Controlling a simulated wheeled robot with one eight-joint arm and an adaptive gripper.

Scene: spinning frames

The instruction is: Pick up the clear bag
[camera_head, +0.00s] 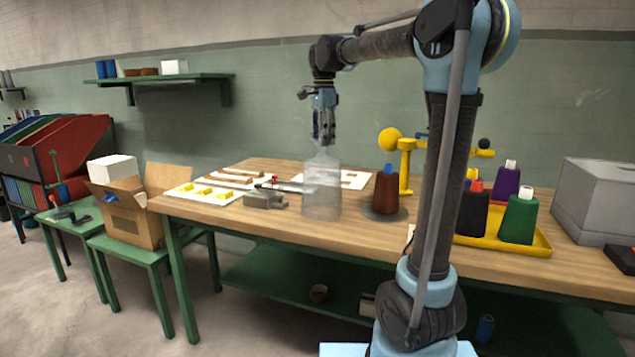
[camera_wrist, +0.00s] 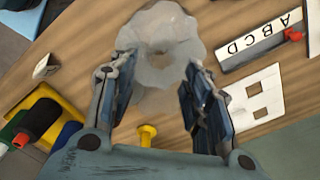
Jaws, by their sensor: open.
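The clear bag (camera_head: 321,190) stands upright on the wooden table, see-through, with a narrow gathered top. In the wrist view the bag (camera_wrist: 160,45) shows from above as a pale, ruffled round shape. My gripper (camera_head: 324,135) is above the bag and points down, its fingertips close to the bag's top. In the wrist view my gripper (camera_wrist: 158,85) has its two fingers apart, with the bag between and beyond them. Whether the fingers touch the bag I cannot tell.
A yellow stand (camera_head: 405,165) rises behind the cone. A yellow tray (camera_head: 540,244) with several cones is at right. White boards (camera_head: 208,194) lie at left.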

